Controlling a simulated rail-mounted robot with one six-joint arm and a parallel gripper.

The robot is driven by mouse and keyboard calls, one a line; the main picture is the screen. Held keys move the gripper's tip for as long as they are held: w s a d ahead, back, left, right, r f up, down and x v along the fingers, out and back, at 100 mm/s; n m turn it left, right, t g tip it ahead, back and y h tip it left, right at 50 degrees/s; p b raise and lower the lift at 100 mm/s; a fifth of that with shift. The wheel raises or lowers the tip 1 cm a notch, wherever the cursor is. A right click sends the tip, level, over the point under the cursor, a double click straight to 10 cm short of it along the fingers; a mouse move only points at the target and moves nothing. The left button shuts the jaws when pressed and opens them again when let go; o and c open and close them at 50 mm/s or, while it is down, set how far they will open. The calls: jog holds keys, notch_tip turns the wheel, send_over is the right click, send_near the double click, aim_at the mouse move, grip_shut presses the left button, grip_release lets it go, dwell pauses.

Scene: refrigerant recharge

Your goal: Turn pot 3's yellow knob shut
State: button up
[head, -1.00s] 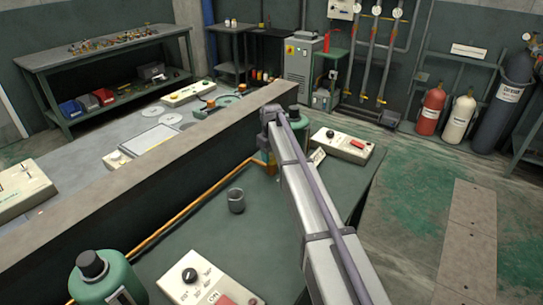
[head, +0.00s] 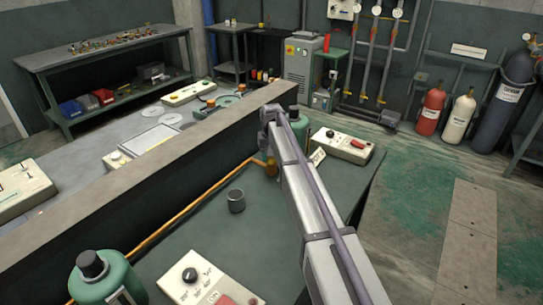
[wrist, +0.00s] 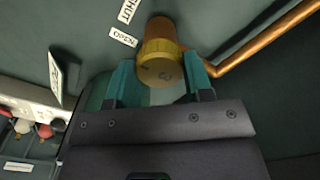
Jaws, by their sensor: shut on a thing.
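Pot 3's yellow knob (wrist: 160,66), a round brass-yellow cap marked 3, shows at the upper middle of the wrist view. My gripper (wrist: 160,78) has its two teal fingers on either side of the knob and is shut on it. A label reading SHUT (wrist: 127,10) and one that seems to read OPEN (wrist: 123,37) lie to the knob's left. A green surface shows between the fingers below the knob. In the head view my arm hides most of the gripper and pot, and a small orange-yellow part (head: 271,168) shows beside the arm.
A copper pipe (wrist: 262,42) runs close to the right finger.

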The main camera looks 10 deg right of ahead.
jog(key=o, duration=0.9)
notch_tip(320, 180, up, 11)
jog(key=p, duration=1)
jog(key=shift+f+p, duration=0.15)
jog(key=shift+p, duration=0.2)
jog(key=s, duration=3.8)
